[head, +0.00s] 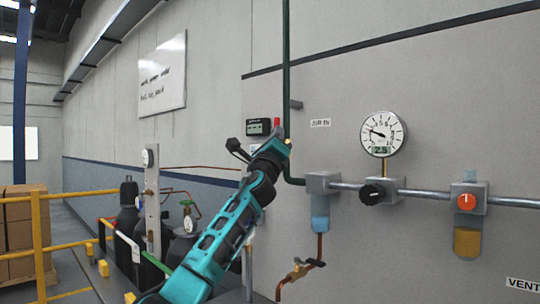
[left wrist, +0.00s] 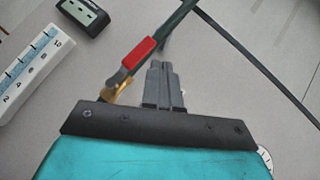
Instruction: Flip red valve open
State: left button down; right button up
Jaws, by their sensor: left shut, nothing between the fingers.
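The red valve handle (head: 277,122) stands roughly upright beside the green vertical pipe (head: 286,60) in the head view. In the left wrist view the red handle (left wrist: 138,54) lies roughly along the pipe's line, above a brass valve body (left wrist: 117,92). My left gripper (head: 284,147) is at the valve, its arm reaching up from the bottom and hiding most of the valve body. In the left wrist view its fingers (left wrist: 159,68) are together and empty, just right of the red handle. I cannot tell whether they touch it. My right gripper is out of view.
A small dark display box (head: 258,128) is on the wall left of the valve. A round gauge (head: 383,133), a black knob (head: 372,194) and a regulator with an orange knob (head: 466,202) are to the right. Gas cylinders (head: 128,210) and yellow rails (head: 75,238) stand at lower left.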

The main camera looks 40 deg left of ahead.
pick_arm(q)
jog(key=b+v, duration=0.1)
jog(key=v, duration=0.7)
jog(key=shift+s+f, duration=0.1)
jog(key=shift+f, duration=0.05)
dwell(0.5)
